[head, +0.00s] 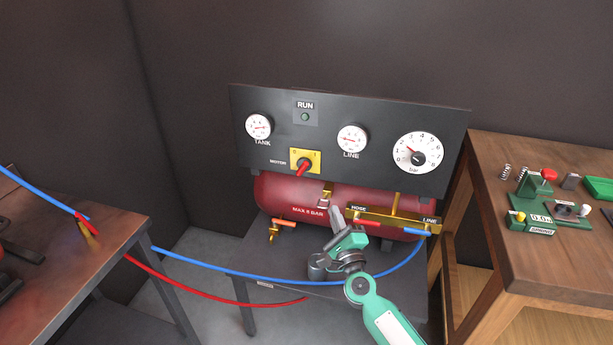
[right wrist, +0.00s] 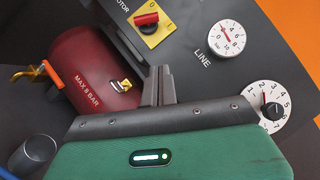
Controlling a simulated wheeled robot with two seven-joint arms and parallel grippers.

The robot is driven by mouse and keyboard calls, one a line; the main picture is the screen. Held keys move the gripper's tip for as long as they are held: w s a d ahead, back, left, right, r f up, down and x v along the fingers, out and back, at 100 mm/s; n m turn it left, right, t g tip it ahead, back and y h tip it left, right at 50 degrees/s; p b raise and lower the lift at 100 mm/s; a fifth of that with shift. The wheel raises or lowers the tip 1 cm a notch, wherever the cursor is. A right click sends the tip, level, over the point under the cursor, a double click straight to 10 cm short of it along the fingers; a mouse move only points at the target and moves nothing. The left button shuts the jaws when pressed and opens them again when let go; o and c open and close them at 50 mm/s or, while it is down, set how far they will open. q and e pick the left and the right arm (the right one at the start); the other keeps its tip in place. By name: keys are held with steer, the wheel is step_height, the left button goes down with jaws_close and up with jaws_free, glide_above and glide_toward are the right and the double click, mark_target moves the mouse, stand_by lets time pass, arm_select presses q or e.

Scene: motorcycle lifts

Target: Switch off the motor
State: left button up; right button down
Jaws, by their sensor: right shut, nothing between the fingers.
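The motor switch is a yellow plate (head: 316,154) with a red handle (head: 304,168), on the dark panel beside the word MOTOR. The plate is marked 0 and 1; the handle slants, and I cannot tell for sure which mark it points to. In the right wrist view the yellow plate (right wrist: 158,38) and red handle (right wrist: 146,19) are at the top, beyond my fingertips. My right gripper (head: 338,216) is shut and empty, below and right of the switch, in front of the red tank. Its closed fingers (right wrist: 158,85) also show in the wrist view. My left gripper is not in view.
The panel (head: 380,115) carries a small green RUN lamp (head: 305,117) and gauges. Below are the red tank (head: 285,195), a brass manifold (head: 400,221), an orange-handled valve (head: 284,222) and a blue hose (head: 215,265). Wooden bench (head: 500,150) right; table (head: 110,220) left.

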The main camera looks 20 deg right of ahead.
glide_toward(309, 161)
steer(key=w+d, duration=0.2)
steer(key=d, duration=0.1)
steer(key=w+a+p, duration=0.1)
steer(key=w+a+r+p, duration=0.1)
steer(key=shift+w+a+r, duration=0.15)
steer(key=shift+a, duration=0.25)
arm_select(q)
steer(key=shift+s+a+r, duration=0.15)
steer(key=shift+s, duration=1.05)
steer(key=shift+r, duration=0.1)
